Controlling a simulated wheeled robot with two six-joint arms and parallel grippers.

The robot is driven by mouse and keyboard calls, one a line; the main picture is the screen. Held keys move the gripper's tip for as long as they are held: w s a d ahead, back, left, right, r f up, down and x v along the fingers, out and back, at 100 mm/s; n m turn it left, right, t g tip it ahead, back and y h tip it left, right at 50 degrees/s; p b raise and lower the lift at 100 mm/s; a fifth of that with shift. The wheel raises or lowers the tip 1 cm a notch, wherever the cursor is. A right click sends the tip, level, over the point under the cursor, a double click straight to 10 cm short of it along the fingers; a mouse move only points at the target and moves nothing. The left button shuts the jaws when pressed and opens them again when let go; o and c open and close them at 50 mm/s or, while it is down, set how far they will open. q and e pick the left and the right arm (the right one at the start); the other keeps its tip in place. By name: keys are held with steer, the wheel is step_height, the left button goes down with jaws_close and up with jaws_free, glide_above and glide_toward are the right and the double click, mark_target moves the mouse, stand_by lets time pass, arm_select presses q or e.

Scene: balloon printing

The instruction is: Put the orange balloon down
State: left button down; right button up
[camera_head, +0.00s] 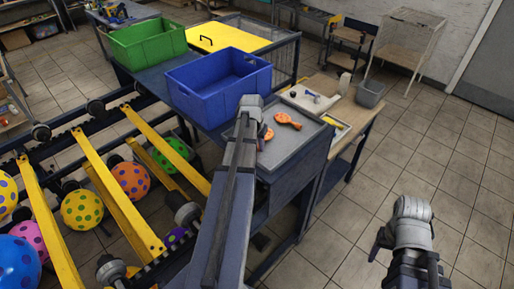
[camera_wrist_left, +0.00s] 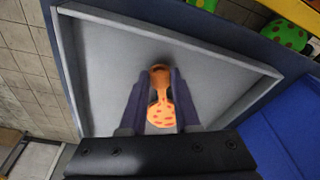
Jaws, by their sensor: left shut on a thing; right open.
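An orange balloon with darker spots (camera_wrist_left: 161,118) is between the fingers of my left gripper (camera_wrist_left: 161,76) in the left wrist view, over the grey tray (camera_wrist_left: 110,75). The fingers are shut on it. In the head view, orange spotted rubber shows beside my left forearm (camera_head: 266,133), which hides most of the gripper. Another orange piece (camera_head: 287,120) shows a little to the right, over the same tray. I cannot tell whether the held balloon touches the tray. My right gripper (camera_head: 381,241) is open and empty over the floor at the lower right.
A blue bin (camera_head: 220,90) and a green bin (camera_head: 147,42) stand behind the tray. A bench with small tools (camera_head: 312,97) is to its right. A yellow-barred rack (camera_head: 110,195) with several spotted balls is at left. The floor at right is clear.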

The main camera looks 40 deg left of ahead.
arm_select(q)
steer(key=shift+f, duration=0.15)
steer(key=c, duration=0.6)
jaws_free()
steer(key=shift+c, duration=0.2)
step_height(320, 180, up, 12)
steer(key=s+p, duration=0.2)
steer(key=p, duration=0.9)
steer(key=shift+s+d+p, duration=0.15)
steer(key=shift+d+p, duration=0.2)
steer(key=shift+p, duration=0.05)
